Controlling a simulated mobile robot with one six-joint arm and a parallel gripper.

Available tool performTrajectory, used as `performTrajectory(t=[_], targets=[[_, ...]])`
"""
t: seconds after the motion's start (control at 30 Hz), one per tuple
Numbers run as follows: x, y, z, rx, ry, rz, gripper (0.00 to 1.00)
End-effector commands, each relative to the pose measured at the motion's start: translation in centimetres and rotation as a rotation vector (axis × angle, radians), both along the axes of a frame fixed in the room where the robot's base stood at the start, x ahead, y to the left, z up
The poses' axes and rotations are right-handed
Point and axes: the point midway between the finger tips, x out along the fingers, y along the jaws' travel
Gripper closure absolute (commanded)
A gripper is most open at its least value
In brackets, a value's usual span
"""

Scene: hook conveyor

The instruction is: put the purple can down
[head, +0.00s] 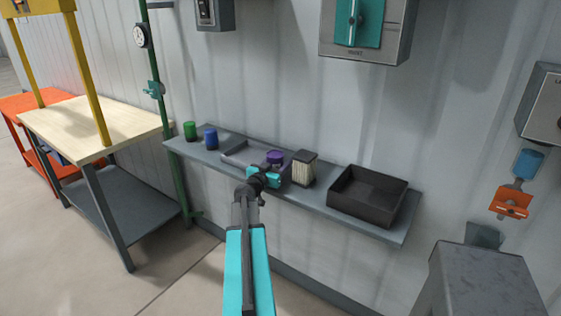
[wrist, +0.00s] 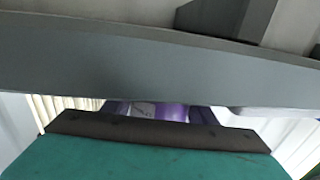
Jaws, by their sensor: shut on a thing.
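The purple can (head: 275,157) is at the far end of my gripper (head: 267,174), over the middle of the grey wall shelf (head: 232,158), by a shallow grey tray (head: 240,150). My gripper is shut on the can. In the wrist view the purple can (wrist: 168,111) shows only as a strip between a grey band and my gripper's dark edge. Its base is hidden, so I cannot tell whether it touches the tray or shelf.
A cream ribbed block with dark ends (head: 303,168) stands close right of my gripper. A black open bin (head: 368,194) is further right. A green can (head: 190,131) and a blue can (head: 211,138) stand at the shelf's left end.

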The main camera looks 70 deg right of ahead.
Motion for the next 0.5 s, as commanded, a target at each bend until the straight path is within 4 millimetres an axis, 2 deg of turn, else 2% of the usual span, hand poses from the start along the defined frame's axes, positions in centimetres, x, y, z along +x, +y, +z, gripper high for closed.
performTrajectory(t=[0.33,0.37,0.47,0.5], targets=[[0.01,0.01,-0.26,-0.001,0.0,0.0,0.81],[0.02,0.01,-0.3,0.0,0.0,0.0,0.47],[0.03,0.01,-0.24,0.0,0.0,0.001,0.3],[0.03,0.01,-0.24,0.0,0.0,0.001,0.3]])
